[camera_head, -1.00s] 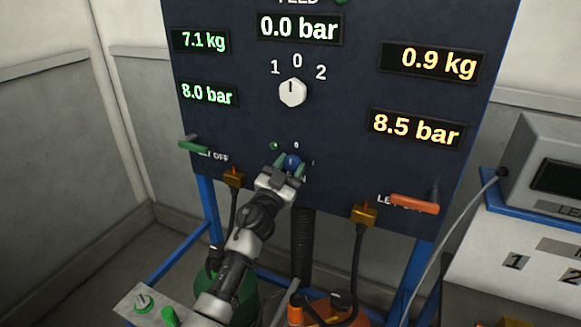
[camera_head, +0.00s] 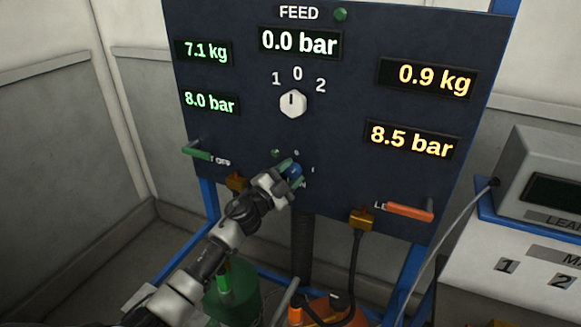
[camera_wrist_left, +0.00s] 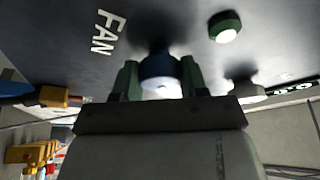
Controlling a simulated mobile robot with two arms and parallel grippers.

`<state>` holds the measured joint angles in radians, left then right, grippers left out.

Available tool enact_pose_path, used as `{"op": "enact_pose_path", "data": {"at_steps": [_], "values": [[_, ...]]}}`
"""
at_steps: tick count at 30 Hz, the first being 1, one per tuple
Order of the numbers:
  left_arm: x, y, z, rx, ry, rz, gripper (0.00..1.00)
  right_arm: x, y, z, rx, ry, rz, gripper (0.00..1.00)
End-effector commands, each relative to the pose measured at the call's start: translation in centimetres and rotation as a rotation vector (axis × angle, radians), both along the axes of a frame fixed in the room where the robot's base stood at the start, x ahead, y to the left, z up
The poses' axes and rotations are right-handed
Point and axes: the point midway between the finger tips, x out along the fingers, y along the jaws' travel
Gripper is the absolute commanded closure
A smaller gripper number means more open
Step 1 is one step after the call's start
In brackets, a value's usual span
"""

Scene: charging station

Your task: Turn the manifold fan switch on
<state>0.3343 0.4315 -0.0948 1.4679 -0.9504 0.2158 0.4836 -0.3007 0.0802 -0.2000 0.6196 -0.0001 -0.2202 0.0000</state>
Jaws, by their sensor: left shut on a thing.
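The blue fan knob (camera_head: 295,170) is on the lower middle of the dark panel (camera_head: 230,60), under the selector dial. In the left wrist view the knob (camera_wrist_left: 160,68) sits between two green fingers, near the white FAN lettering (camera_wrist_left: 108,33). My left gripper (camera_head: 287,174) is shut on this knob and partly covers it and its labels. The left gripper (camera_wrist_left: 160,82) has one finger on each side of the knob. A small lamp (camera_head: 276,153) is up and left of the knob; it looks dull green. My right gripper is in neither view.
A white selector dial (camera_head: 293,103) points up at 0. A green lever (camera_head: 200,151) is at the left and an orange lever (camera_head: 410,212) at the right. Hoses and cylinders (camera_head: 232,300) stand below the panel. A grey device (camera_head: 545,175) is at the right.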

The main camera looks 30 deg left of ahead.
Motion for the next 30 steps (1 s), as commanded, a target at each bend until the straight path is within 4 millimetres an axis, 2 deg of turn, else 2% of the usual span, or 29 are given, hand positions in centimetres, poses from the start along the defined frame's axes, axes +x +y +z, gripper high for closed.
{"op": "enact_pose_path", "data": {"at_steps": [1, 18, 30], "values": [[0.0, 0.1, 0.3, 0.051, 0.006, 0.000, 0.80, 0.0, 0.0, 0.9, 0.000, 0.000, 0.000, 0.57], [0.0, 0.1, 0.6, 0.583, 0.037, -0.002, 0.80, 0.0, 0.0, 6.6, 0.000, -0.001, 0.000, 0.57], [0.0, 0.0, 0.5, 0.841, 0.051, -0.002, 0.80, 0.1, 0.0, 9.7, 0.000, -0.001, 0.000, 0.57]]}}
